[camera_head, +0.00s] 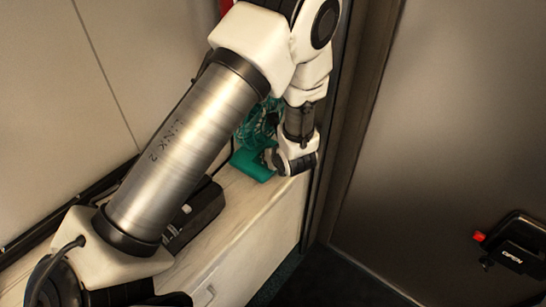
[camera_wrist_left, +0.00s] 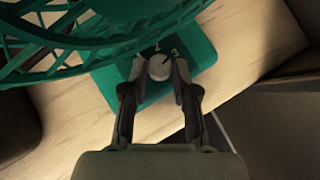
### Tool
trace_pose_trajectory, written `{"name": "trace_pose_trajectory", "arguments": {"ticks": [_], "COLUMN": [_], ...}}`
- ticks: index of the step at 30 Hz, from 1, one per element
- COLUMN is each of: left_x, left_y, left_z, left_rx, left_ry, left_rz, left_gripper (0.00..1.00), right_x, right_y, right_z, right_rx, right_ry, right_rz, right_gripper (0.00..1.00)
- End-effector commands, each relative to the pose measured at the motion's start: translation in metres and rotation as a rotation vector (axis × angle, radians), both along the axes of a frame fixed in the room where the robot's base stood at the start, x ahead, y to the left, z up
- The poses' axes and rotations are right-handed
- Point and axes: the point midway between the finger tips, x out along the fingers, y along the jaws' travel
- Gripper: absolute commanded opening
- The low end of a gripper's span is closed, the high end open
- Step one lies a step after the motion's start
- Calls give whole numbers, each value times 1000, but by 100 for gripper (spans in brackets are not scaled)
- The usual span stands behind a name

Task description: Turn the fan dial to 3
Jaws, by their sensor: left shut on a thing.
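The teal fan (camera_head: 254,163) stands on the wooden counter near its right end, partly hidden behind my left arm. In the left wrist view the fan's base (camera_wrist_left: 200,58) and wire cage (camera_wrist_left: 60,35) show. The white round dial (camera_wrist_left: 160,67) sits on the base, with a dark pointer line. The marks 2 and 3 are readable beside it, and the line points toward the 3. My left gripper (camera_wrist_left: 159,75) is shut on the dial, one finger on each side. The left gripper also shows at the fan base in the head view (camera_head: 290,168). My right gripper is not in view.
The light counter (camera_head: 240,195) ends just right of the fan, beside a dark door frame (camera_head: 345,110). A dark object (camera_head: 195,212) lies on the counter under my left arm. A grey door (camera_head: 450,130) with a black handle unit marked OPEN (camera_head: 512,243) is at right.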

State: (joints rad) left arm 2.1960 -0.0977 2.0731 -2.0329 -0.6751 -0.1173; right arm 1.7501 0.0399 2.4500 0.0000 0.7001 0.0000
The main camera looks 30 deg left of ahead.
Motion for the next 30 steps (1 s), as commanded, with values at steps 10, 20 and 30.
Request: {"name": "trace_pose_trajectory", "arguments": {"ticks": [10, 20, 30], "left_x": [1, -7, -30], "left_y": [0, -13, -42], "left_z": [0, 17, 53], "left_rx": [1, 4, 2], "left_ry": [-2, -3, -1], "left_rz": [1, -4, -1], "left_gripper": [54, 54, 54], "right_x": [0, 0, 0], "right_y": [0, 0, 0], "right_z": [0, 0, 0], "right_rx": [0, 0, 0], "right_ry": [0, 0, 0], "right_rz": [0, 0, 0], "right_gripper": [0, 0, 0]}}
